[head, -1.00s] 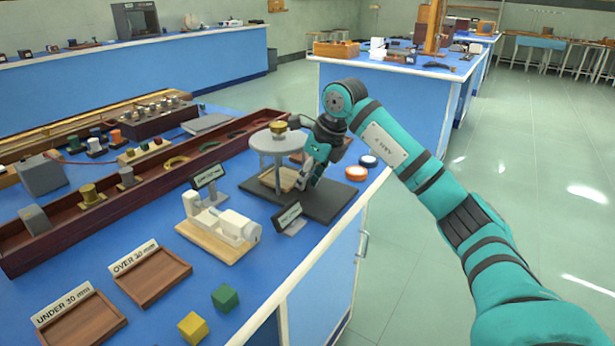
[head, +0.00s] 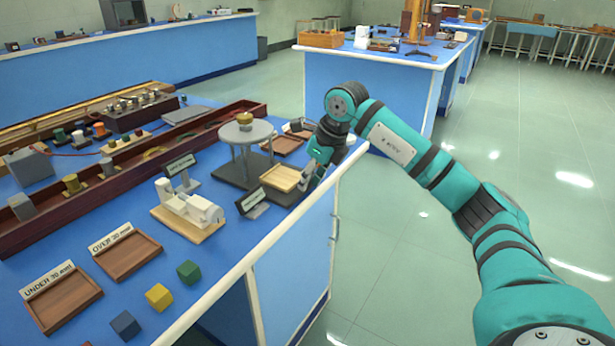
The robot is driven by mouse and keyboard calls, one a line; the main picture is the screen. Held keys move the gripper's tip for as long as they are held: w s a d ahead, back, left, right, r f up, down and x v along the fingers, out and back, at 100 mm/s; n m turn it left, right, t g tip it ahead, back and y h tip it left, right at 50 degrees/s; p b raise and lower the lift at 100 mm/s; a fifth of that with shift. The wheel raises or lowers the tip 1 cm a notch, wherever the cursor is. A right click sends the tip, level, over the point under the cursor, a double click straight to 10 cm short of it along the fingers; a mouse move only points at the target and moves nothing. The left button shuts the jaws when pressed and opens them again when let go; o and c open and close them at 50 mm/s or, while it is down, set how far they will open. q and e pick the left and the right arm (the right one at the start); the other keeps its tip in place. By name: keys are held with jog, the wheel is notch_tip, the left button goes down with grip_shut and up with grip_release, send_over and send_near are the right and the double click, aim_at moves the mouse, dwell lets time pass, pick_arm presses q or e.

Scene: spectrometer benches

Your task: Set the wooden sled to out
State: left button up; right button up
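The wooden sled (head: 287,177) is a pale, shallow wooden tray on the dark base plate (head: 232,174) of a stand with a grey round top (head: 246,132). The sled sits to the right of the stand's legs, mostly clear of the round top. My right gripper (head: 307,182) is low at the sled's right end, close to or touching it. Its fingers are small and partly hidden, so I cannot tell whether they are shut on the sled. My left gripper is not in view.
A small dark sign (head: 252,200) stands in front of the base plate. A white device on a wooden board (head: 188,215) is to the left. Brown trays (head: 128,253) and coloured cubes (head: 158,297) lie nearer.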

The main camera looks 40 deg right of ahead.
jog(key=o, duration=0.4)
jog(key=shift+s+d, duration=0.1)
jog(key=shift+s, duration=0.05)
jog(key=shift+r, duration=0.3)
jog(key=v, duration=1.1)
jog(key=shift+s, duration=0.25)
jog(key=shift+d+r, duration=0.1)
